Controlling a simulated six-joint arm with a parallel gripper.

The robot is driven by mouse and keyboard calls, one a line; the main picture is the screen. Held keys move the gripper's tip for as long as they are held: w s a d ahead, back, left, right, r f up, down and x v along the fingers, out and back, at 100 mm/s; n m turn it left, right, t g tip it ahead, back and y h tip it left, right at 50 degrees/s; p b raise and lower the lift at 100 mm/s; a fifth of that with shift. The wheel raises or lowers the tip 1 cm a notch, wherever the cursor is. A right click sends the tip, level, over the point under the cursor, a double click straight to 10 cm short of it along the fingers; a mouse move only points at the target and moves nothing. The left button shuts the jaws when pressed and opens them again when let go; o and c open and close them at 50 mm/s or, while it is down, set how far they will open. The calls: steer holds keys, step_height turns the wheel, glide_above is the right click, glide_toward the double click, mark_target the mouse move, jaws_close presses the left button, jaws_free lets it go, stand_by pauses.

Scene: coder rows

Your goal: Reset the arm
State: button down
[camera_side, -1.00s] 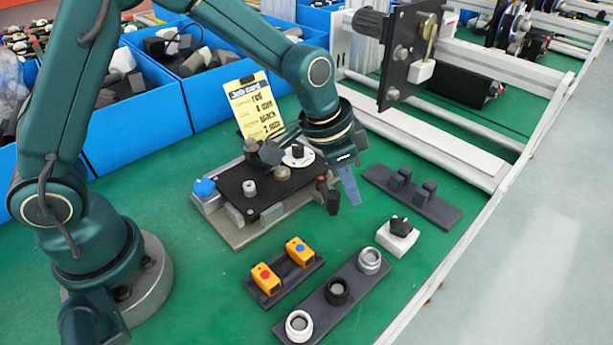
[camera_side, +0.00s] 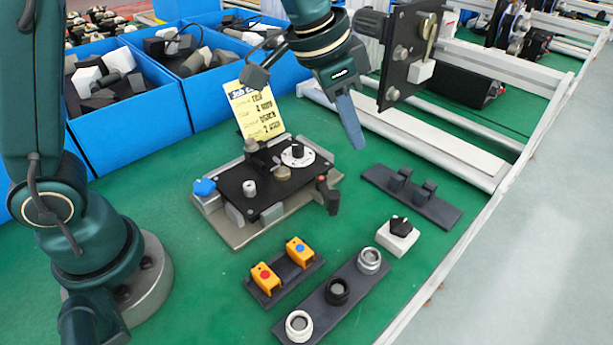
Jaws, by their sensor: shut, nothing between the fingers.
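My gripper (camera_side: 352,128) is shut and empty. It hangs in the air at the upper middle, above the green bench, with its blue-grey fingers pointing down. Below and left of it is a black plate fixture (camera_side: 262,186) on a grey base, with a blue knob, a white dial and a small lever. A yellow job card (camera_side: 256,110) stands behind the fixture. Part of my arm's upper links lies outside the top of the picture.
A dark rail with two clips (camera_side: 412,196), a white block with black knob (camera_side: 398,233), a rail of round rings (camera_side: 337,291) and two yellow button boxes (camera_side: 283,272) lie in front. Blue bins (camera_side: 137,138) stand behind. A metal frame (camera_side: 430,140) is at right.

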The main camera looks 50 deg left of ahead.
steer(key=s+a+r+n+t, duration=0.2)
steer(key=s+a+r, duration=0.4)
steer(key=s, duration=0.2)
steer(key=s+a+f+n+y, duration=0.2)
steer(key=s+f, duration=0.4)
steer(key=s, duration=0.3)
steer(key=shift+s+a+n, duration=0.35)
steer(key=shift+a+n, duration=0.3)
steer(key=shift+n, duration=0.25)
